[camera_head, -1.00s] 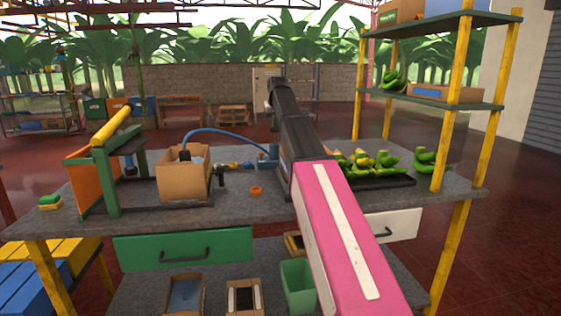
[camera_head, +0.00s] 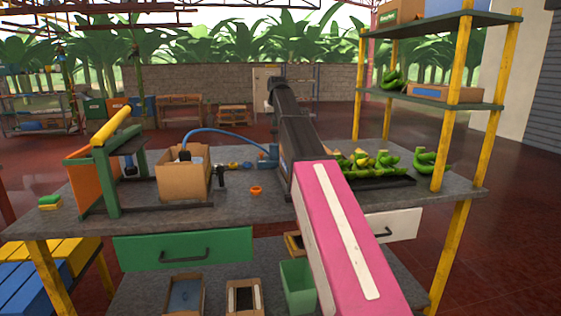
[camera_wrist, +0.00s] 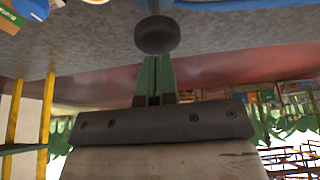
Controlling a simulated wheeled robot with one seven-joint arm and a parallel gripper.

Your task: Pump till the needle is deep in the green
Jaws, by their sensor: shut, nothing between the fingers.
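In the wrist view a dark round knob (camera_wrist: 157,36) on a thick dark stem is straight ahead of my gripper (camera_wrist: 156,62). The green fingers are together with nothing between them. Their tips are close to the knob or behind its edge, and I cannot tell if they touch it. In the head view my gripper and the knob are hidden behind my arm. A blue fitting (camera_head: 268,155) with a blue hose (camera_head: 225,133) stands just left of my arm. I cannot make out a gauge face or needle in either view.
The workbench (camera_head: 235,208) carries a cardboard box (camera_head: 183,178), a green-framed press (camera_head: 106,180) with a yellow handle, a small black tool (camera_head: 221,176), an orange ring (camera_head: 256,190) and green bananas (camera_head: 375,165) on a dark tray. A shelf rack (camera_head: 450,98) stands at the right.

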